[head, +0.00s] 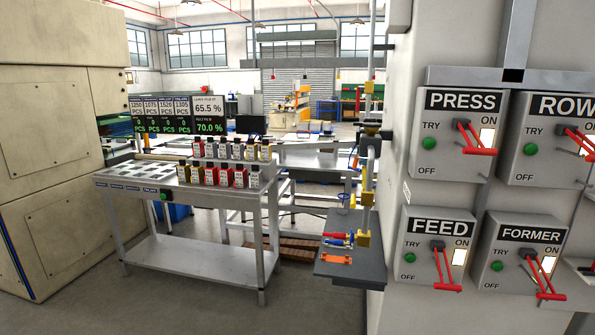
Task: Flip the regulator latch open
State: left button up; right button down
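I cannot pick out the regulator latch for certain in the head view. A vertical grey pipe (375,155) with yellow fittings (363,240) rises beside the wall at centre right. Near it is a small blue handwheel (343,197). Red, blue and yellow parts (338,238) lie at a small dark grey shelf (350,274) by the pipe's foot, with an orange piece (336,259) in front of them. The details there are too small to tell whether any latch is open or shut. Neither of my grippers is in view.
Switch boxes marked PRESS (452,163), ROW (560,160), FEED (425,266) and FORMER (520,268) with red handles fill the right wall. A metal cart (200,262) with several small bottles (225,176) stands left of centre. Grey floor (200,310) is clear in front.

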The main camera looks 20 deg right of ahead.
aim_at(356, 158)
jog(key=u, duration=0.7)
jog(key=i, duration=2.6)
jog(key=z, duration=0.55)
